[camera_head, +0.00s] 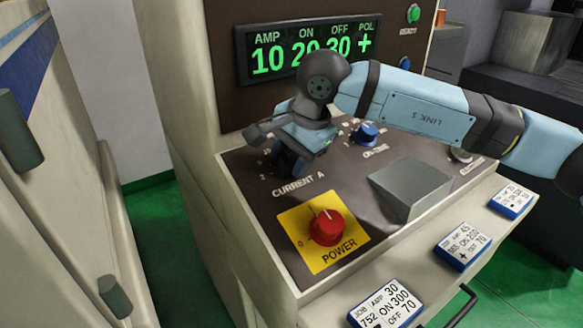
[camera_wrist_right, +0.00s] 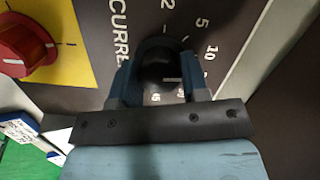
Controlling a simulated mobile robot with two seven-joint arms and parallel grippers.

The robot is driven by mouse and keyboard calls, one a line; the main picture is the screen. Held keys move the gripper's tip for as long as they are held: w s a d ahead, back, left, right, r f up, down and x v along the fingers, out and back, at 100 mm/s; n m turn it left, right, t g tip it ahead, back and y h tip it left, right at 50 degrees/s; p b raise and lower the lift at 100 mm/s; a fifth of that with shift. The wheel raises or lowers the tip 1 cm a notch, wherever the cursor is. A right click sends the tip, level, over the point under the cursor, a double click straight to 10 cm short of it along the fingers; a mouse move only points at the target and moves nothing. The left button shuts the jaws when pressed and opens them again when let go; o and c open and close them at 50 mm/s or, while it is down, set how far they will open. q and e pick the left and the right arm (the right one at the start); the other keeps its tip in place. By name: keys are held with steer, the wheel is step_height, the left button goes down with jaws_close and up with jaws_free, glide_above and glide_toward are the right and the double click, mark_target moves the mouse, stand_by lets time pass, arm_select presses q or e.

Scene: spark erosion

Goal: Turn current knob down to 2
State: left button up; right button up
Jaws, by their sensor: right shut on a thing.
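My right gripper (camera_head: 288,168) reaches down onto the console over the "CURRENT A" label and hides the current knob in the head view. In the right wrist view, the gripper (camera_wrist_right: 160,82) is shut on the dark round current knob (camera_wrist_right: 160,60), one finger on each side. The printed scale around it shows 2, 5 and 10; other marks are partly hidden. The knob's pointer cannot be made out clearly. The display (camera_head: 305,48) reads AMP 10, ON 20, OFF 30, POL +. My left gripper is not in view.
A red POWER knob (camera_head: 326,227) on a yellow plate (camera_head: 297,232) sits in front of the gripper. A blue knob (camera_head: 366,134) stands behind to the right. A grey block (camera_head: 410,188) is on the console's right. Several job cards lie along the front ledge.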

steer(key=n+b, duration=0.1)
steer(key=n, duration=0.2)
steer(key=shift+f+n+b, duration=0.2)
steer(key=shift+n+b, duration=0.1)
steer(key=shift+b, duration=0.1)
steer(key=n+h+b, duration=0.1)
steer(key=n, duration=0.3)
steer(key=shift+a+n, duration=0.1)
steer(key=shift+n, duration=0.2)
steer(key=n+b, duration=0.1)
steer(key=n, duration=0.3)
steer(key=shift+h, duration=0.3)
steer(key=shift+n+h, duration=0.3)
steer(key=shift+n, duration=1.6)
steer(key=o, duration=0.9)
steer(key=shift+r, duration=0.1)
steer(key=shift+o, duration=0.2)
